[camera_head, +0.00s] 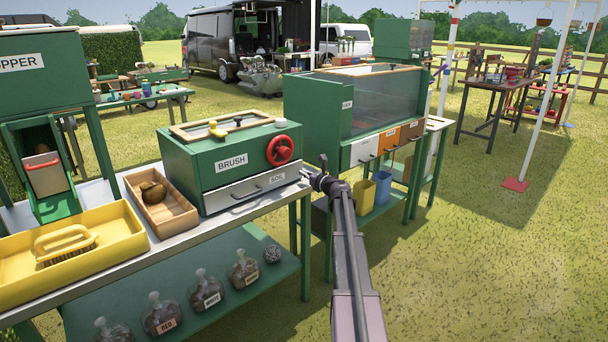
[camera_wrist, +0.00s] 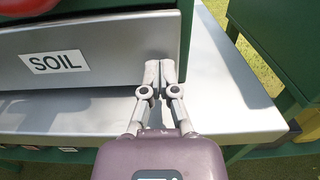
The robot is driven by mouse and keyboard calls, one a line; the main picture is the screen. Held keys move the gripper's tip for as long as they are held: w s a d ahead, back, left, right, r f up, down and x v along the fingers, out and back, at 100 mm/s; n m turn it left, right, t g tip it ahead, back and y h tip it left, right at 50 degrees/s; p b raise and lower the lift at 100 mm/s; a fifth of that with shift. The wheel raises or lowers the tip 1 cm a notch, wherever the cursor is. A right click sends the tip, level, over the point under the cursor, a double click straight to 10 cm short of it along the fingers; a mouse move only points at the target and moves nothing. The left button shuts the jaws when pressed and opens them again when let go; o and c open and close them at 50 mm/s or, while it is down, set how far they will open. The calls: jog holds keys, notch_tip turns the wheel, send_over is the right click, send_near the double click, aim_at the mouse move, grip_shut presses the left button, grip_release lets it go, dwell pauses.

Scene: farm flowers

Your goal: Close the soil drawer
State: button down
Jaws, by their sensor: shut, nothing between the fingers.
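The soil drawer (camera_head: 255,184) is a light grey front with a dark handle and a SOIL label, low in the green box marked BRUSH (camera_head: 205,160). It looks close to the box's front; I cannot tell whether a small gap remains. In the wrist view the drawer front (camera_wrist: 95,95) fills the left, with its SOIL label turned to me. My gripper (camera_head: 306,174) is at the drawer's right end. In the wrist view its fingers (camera_wrist: 160,68) are together and empty, at the front's right end. I cannot tell if they touch it.
The box stands on a metal-topped bench (camera_head: 110,259). A red wheel (camera_head: 280,150) sits above the drawer. A wooden tray (camera_head: 172,216) and a yellow tray (camera_head: 110,218) lie to the left. Another green box with small drawers (camera_head: 365,150) stands to the right. Open grass lies at the right front.

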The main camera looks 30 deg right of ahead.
jog(key=s+d, duration=0.2)
jog(key=s, duration=1.1)
jog(key=s+a+f+n+g+y, duration=0.1)
jog(key=a+f+n+g, duration=0.4)
jog(key=a, duration=0.6)
jog(key=s+a+f+n+g+y, duration=0.1)
jog(key=a+f+n+y, duration=0.1)
jog(key=a+n, duration=0.65)
jog(key=s+a+f+n+g+y, duration=0.1)
jog(key=a+f+n+g, duration=0.25)
jog(key=a, duration=0.95)
jog(key=s+a+f+n+g+h, duration=0.3)
jog(key=s+a+f+n+g, duration=0.1)
jog(key=s+a+n, duration=0.5)
jog(key=s+a+f+n+g+h, duration=0.4)
jog(key=s+a+n, duration=0.35)
jog(key=s, duration=0.35)
notch_tip(320, 180, up, 31)
jog(key=p, duration=3.1)
jog(key=shift+r+n, duration=0.15)
jog(key=shift+n, duration=0.3)
jog(key=shift+d, duration=0.1)
